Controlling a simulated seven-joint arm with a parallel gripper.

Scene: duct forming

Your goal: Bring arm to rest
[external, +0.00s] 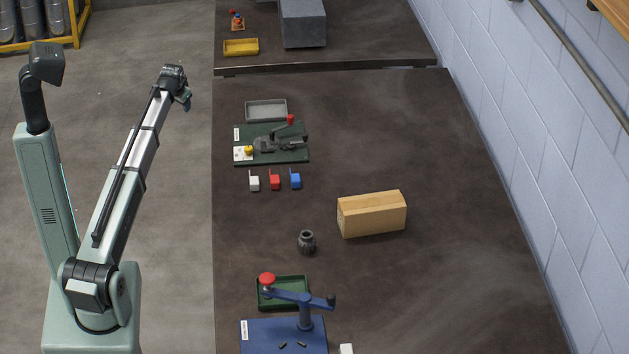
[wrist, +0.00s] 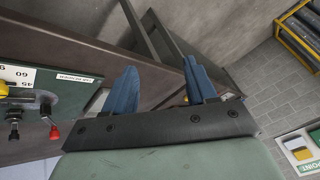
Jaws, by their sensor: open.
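My gripper (external: 184,98) is at the upper end of my raised arm, left of the dark workbench (external: 400,130) in the external view. It hangs over the floor side, clear of the bench top. In the wrist view my gripper (wrist: 162,82) shows two blue fingers standing well apart with nothing between them. Beyond the fingers lie the bench edge and the grey floor.
A green fixture (external: 286,155) with red and yellow knobs, small white, red and blue pieces, a wooden block (external: 372,214), a dark cylindrical part (external: 307,242) and a blue press (external: 285,335) stand on the bench. A yellow rack (wrist: 295,45) stands on the floor.

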